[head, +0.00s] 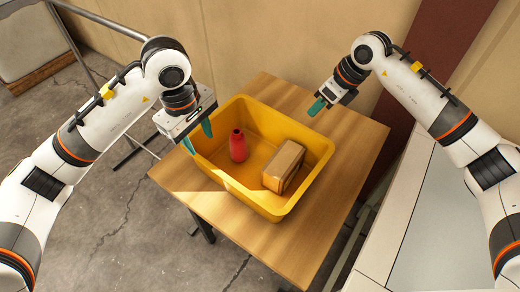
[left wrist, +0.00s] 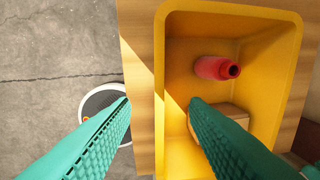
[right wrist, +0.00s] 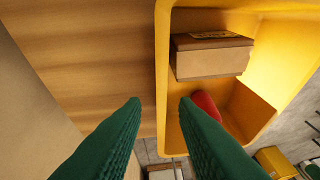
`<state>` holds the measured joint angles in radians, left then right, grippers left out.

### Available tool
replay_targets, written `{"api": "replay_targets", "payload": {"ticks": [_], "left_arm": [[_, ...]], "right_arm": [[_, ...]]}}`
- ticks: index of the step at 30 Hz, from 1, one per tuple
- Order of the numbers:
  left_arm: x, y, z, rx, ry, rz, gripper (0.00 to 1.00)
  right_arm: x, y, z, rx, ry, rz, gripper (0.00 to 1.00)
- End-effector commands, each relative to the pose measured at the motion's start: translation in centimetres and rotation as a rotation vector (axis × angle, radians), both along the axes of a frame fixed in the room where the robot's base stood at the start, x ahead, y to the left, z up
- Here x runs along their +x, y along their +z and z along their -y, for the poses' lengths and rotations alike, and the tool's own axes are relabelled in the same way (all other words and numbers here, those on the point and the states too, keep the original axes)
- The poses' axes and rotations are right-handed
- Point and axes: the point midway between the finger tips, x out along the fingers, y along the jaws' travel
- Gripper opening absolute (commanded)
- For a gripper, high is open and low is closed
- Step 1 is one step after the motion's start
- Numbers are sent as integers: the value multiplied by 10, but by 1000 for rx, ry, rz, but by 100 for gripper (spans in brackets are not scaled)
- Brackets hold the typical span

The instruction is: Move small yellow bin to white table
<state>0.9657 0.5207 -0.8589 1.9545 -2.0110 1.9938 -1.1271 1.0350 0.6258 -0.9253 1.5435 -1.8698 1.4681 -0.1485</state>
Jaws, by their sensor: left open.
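A yellow bin (head: 240,195) stands upright on a wooden table (head: 345,150). It holds a red bottle (head: 238,146) and a brown box (head: 284,166). My left gripper (head: 197,137) is open at the bin's left side; in the left wrist view, one finger is over the bin's inside and the other is beyond its wall. My right gripper (head: 317,105) is open and empty above the far right side; in the right wrist view, its fingers (right wrist: 160,102) appear on either side of the bin wall's line. A white surface (head: 408,235), perhaps the white table, is at the right.
A metal frame (head: 82,60) stands on the concrete floor (head: 110,215) at the left. A wall is close behind the wooden table. The right wrist view shows another yellow object (right wrist: 275,160) at its lower right. Bare wood lies right of the bin.

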Motion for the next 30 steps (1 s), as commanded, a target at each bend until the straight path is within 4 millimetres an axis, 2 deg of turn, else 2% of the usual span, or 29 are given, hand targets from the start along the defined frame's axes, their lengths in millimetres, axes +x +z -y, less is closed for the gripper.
{"api": "replay_targets", "payload": {"ticks": [7, 11, 24, 30], "left_arm": [[0, -2, 0, 0, 0, -1, 41], [0, -13, 1, -1, 0, -3, 41], [5, -91, 6, -1, 1, -5, 41], [7, -113, 7, -1, 0, -2, 41]], "right_arm": [[0, -2, -1, 1, 0, -1, 27], [1, -12, -5, 0, 1, -3, 27], [15, -85, -33, 1, -1, -4, 27], [19, -105, -40, 0, 0, -2, 27]]}}
